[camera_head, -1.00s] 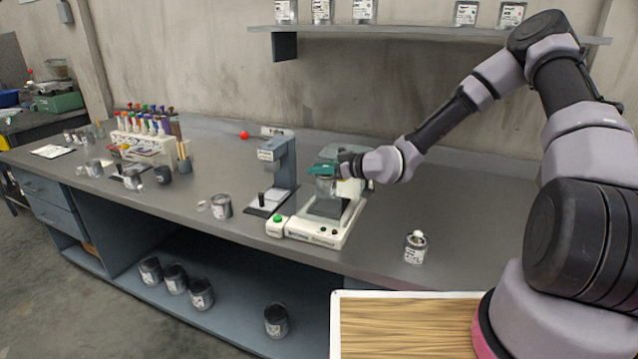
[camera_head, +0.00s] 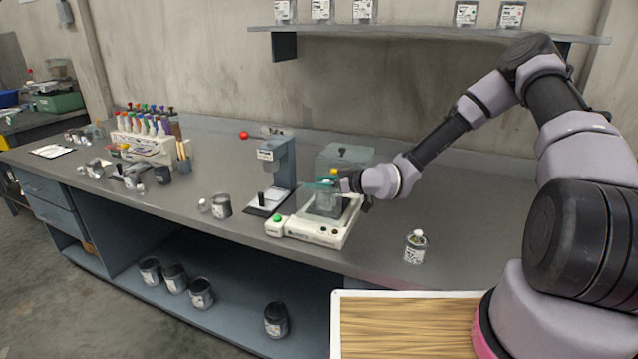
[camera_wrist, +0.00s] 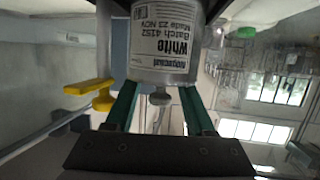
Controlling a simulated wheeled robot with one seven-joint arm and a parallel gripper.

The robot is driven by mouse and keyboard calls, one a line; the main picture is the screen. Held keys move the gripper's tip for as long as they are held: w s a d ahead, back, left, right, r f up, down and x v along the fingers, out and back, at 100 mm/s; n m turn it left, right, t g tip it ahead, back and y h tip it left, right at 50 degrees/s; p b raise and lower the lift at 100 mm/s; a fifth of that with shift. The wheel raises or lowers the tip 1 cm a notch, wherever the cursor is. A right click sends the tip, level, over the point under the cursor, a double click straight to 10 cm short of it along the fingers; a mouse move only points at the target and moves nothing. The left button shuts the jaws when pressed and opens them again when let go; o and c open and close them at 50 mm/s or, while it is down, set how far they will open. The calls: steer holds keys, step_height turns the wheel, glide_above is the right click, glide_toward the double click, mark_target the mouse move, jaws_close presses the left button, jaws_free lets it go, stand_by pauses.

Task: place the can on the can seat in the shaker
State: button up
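The shaker (camera_head: 310,228) is a white machine with a green button, standing on the bench. Its dark can seat (camera_head: 335,208) is partly hidden by the can. The grey can (camera_head: 325,203) is low at the seat, under my gripper; I cannot tell whether it touches the seat. In the wrist view the can (camera_wrist: 165,50) shows a label reading White, and a small knob on its lid. My gripper (camera_head: 324,184) has teal fingers (camera_wrist: 159,95) that reach to both sides of the can's lid end and appear closed on it. A yellow part (camera_wrist: 95,95) is close beside the left finger.
A clear hood (camera_head: 345,156) stands behind the seat. A grey stand (camera_head: 280,165) is close on the left. Several cans are further left and on the lower shelf. The bench right of the shaker is mostly clear.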

steer(key=shift+r, duration=0.1)
steer(key=shift+s+d+r, duration=0.1)
steer(key=shift+d+r, duration=0.05)
steer(key=shift+d, duration=0.1)
steer(key=s+d+r+m+g+h, duration=0.1)
steer(key=s+d+r+h, duration=0.15)
steer(key=d, duration=0.45)
steer(key=s+d+r+h, duration=0.1)
steer(key=d+h, duration=0.2)
steer(key=d, duration=0.4)
steer(key=s+d+r+m+g+h, duration=0.1)
steer(key=s+d+h, duration=0.1)
steer(key=d, duration=0.4)
steer(key=s+d+r+m+h, duration=0.3)
steer(key=d+r+m+h, duration=0.2)
steer(key=d+r, duration=0.5)
steer(key=s+a+r+m+t+y, duration=0.1)
steer(key=s+r+m, duration=0.8)
steer(key=s+r, duration=1)
steer(key=shift+s+a+r+y, duration=0.2)
steer(key=shift+a+r+y, duration=0.25)
steer(key=shift+r+y, duration=0.15)
